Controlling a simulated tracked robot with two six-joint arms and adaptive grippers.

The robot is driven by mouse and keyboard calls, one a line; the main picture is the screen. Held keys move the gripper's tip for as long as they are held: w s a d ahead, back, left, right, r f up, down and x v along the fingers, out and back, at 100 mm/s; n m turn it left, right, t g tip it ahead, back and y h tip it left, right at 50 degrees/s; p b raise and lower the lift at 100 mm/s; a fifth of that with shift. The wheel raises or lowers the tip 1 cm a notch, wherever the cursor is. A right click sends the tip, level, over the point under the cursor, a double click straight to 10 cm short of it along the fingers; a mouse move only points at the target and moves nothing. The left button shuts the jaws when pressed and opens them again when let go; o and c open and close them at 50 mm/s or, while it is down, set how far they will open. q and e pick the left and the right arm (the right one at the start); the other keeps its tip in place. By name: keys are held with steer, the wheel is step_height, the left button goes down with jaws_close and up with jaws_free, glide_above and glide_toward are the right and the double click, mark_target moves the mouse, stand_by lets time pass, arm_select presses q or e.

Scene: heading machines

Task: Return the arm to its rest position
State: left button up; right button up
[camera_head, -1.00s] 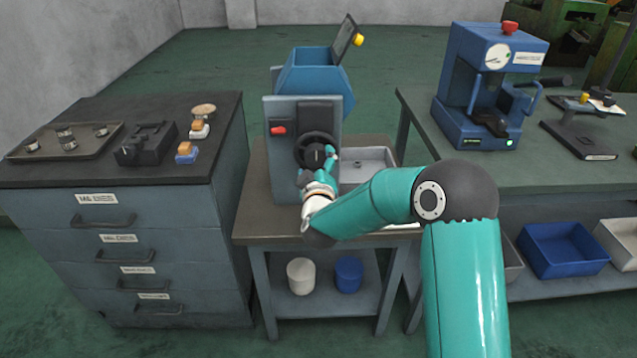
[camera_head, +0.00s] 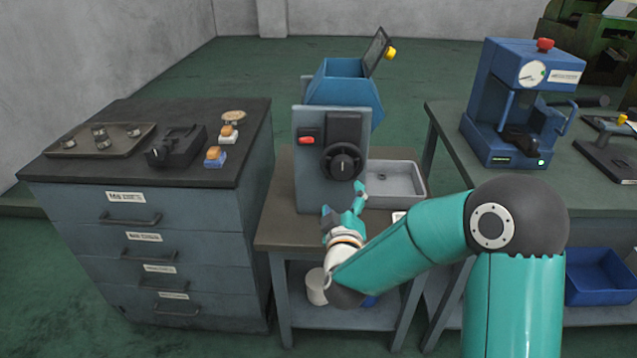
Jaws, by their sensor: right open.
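My right arm (camera_head: 410,245) comes in from the lower right, teal with a dark grey elbow joint. My right gripper (camera_head: 344,203) is open and empty, in front of the blue-grey machine (camera_head: 318,185) and below its black handwheel (camera_head: 342,161). A gap shows between the gripper and the handwheel. The forearm and wrist hide part of the small table's front edge and the shelf below. My left gripper is not in view.
The drawer cabinet (camera_head: 160,234) at left bears a tray (camera_head: 72,151) and a black fixture (camera_head: 176,147). A grey bin (camera_head: 408,184) stands right of the machine. A blue press (camera_head: 481,135) stands on the right bench (camera_head: 450,122). White (camera_head: 316,287) and blue containers sit on the low shelf.

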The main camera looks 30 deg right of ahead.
steer(key=shift+r, duration=0.1)
steer(key=s+a+f+n+g+y+p, duration=0.1)
steer(key=s+a+f+g+y+p, duration=0.15)
steer(key=f, duration=0.45)
steer(key=s+a+f+g+y+p, duration=0.1)
steer(key=s+a+f+y+p, duration=0.1)
steer(key=a+f, duration=0.35)
steer(key=s+a+f+n+g+y+p, duration=0.1)
steer(key=s+a+f+g+y+p, duration=0.15)
steer(key=f, duration=0.55)
steer(key=s+a+f+m+g+y, duration=0.3)
steer(key=s+a+f+g, duration=0.1)
steer(key=s, duration=0.5)
steer(key=s+a+f+m+g+y, duration=0.3)
steer(key=s+a+f+m+g, duration=0.1)
steer(key=s+a, duration=0.3)
steer(key=s+f, duration=0.1)
steer(key=s, duration=0.1)
steer(key=shift+s, duration=0.4)
steer(key=shift+f, duration=0.1)
